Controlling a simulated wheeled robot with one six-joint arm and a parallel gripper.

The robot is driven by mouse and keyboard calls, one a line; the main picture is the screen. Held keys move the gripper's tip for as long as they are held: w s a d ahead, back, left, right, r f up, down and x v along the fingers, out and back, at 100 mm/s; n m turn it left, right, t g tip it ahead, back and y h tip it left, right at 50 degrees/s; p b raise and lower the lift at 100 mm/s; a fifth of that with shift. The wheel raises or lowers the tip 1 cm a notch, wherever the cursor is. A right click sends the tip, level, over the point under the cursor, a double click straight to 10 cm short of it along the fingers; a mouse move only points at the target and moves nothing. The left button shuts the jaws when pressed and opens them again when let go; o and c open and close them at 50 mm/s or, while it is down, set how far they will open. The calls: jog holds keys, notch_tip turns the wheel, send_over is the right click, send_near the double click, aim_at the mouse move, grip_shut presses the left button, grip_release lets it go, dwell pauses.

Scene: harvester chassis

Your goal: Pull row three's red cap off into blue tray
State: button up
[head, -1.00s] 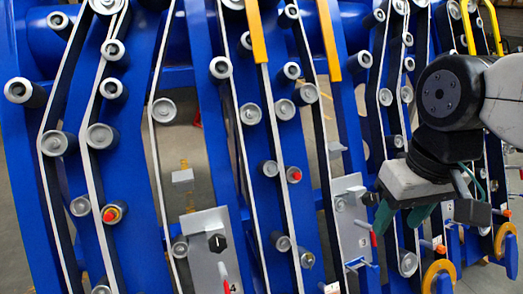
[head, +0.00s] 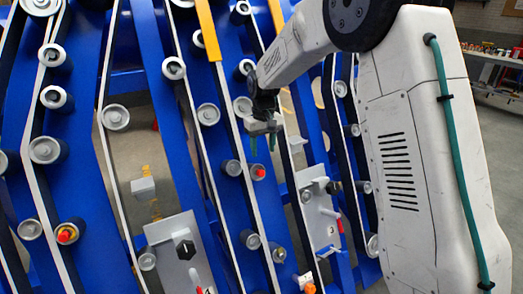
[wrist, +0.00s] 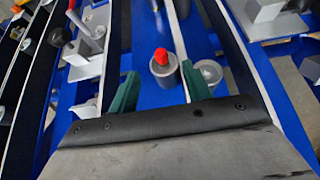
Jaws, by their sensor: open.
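A red cap (head: 259,172) sits on a grey roller end on a blue plate, just below my gripper. In the wrist view the red cap (wrist: 161,56) stands on its grey cylinder, ahead of and between my green fingertips. My gripper (head: 263,143) is open and empty, its fingers pointing down at the cap; the fingers also show in the wrist view (wrist: 163,85). A second red cap (head: 67,233) with an orange ring sits at the lower left. I cannot make out a row number or pick out a blue tray.
Belts and grey rollers (head: 116,117) cover the blue frame around the cap. Another grey roller (wrist: 208,72) stands close right of it in the wrist view. Grey panels with knobs (head: 178,250) (head: 318,210) stand out on both sides. A bench (head: 500,58) is at the far right.

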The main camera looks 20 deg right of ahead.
aim_at(261, 173)
jog(key=shift+w+a+f, duration=0.1)
jog(key=shift+w+f, duration=0.8)
jog(key=shift+f, duration=0.25)
notch_tip(261, 173, down, 8)
jog(key=shift+r, duration=0.1)
jog(key=c, duration=1.1)
